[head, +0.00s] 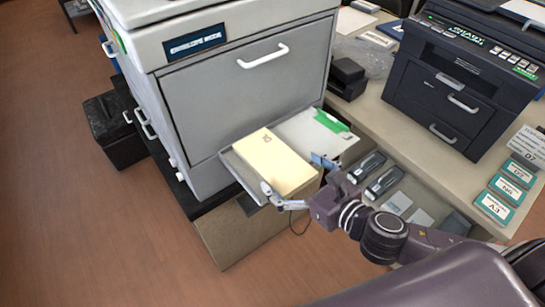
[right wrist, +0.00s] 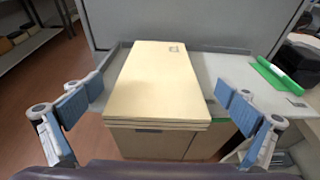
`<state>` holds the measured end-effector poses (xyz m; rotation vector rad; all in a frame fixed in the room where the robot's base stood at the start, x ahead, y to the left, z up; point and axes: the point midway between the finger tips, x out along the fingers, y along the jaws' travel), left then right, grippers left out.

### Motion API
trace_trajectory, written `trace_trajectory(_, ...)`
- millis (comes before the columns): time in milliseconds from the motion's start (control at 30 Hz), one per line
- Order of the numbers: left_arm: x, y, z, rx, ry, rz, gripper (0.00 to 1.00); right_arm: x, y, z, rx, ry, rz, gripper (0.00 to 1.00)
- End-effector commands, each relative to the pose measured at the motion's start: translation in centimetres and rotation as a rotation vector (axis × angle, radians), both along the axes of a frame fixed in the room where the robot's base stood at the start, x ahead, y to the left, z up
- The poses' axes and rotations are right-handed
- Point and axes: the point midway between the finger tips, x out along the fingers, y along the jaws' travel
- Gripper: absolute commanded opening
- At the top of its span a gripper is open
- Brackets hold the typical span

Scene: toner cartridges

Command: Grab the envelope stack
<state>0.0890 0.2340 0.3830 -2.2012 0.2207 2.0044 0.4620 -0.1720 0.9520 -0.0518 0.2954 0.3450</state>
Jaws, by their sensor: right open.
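The cream envelope stack (head: 272,160) lies flat on a grey pull-out tray (head: 237,169) at the front of a large grey machine. In the right wrist view the stack (right wrist: 160,82) is centred, with its near edge facing me and layered edges showing. My right gripper (head: 296,176) is open at the near end of the stack. Its blue-padded fingers stand apart to the left and right of the stack in the wrist view, with a gap on each side. Nothing is held. My left gripper is not in view.
A green item (head: 332,121) lies on the tray's right part. The grey machine (head: 250,85) rises behind the tray. A desk with a dark printer (head: 465,80) and several cartridges is on the right. A black bin (head: 112,130) stands on the floor at left.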

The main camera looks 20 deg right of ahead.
Motion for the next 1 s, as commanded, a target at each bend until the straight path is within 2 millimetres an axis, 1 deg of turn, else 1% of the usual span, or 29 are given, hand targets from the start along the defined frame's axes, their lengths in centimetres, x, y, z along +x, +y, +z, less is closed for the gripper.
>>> trace_trajectory(67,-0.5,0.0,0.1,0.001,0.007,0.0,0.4,0.3,0.1,0.0,0.0,-0.001,0.0,1.0)
trace_trajectory(167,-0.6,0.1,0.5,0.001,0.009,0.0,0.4,1.1,0.4,-0.1,0.003,-0.001,-0.001,1.0)
trace_trajectory(300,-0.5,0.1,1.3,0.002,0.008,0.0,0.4,2.9,1.2,-0.6,0.003,-0.002,-0.002,1.0)
trace_trajectory(433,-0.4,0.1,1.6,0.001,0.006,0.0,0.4,4.2,1.7,-1.3,0.002,-0.002,0.0,1.0)
trace_trajectory(567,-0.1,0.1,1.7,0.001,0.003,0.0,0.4,4.8,1.9,-1.6,0.001,0.0,0.001,1.0)
trace_trajectory(767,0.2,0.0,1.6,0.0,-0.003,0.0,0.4,4.8,1.9,-1.7,0.0,0.0,0.001,1.0)
trace_trajectory(1000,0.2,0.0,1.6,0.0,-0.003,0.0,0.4,4.7,1.9,-1.7,0.0,0.001,0.001,0.75)
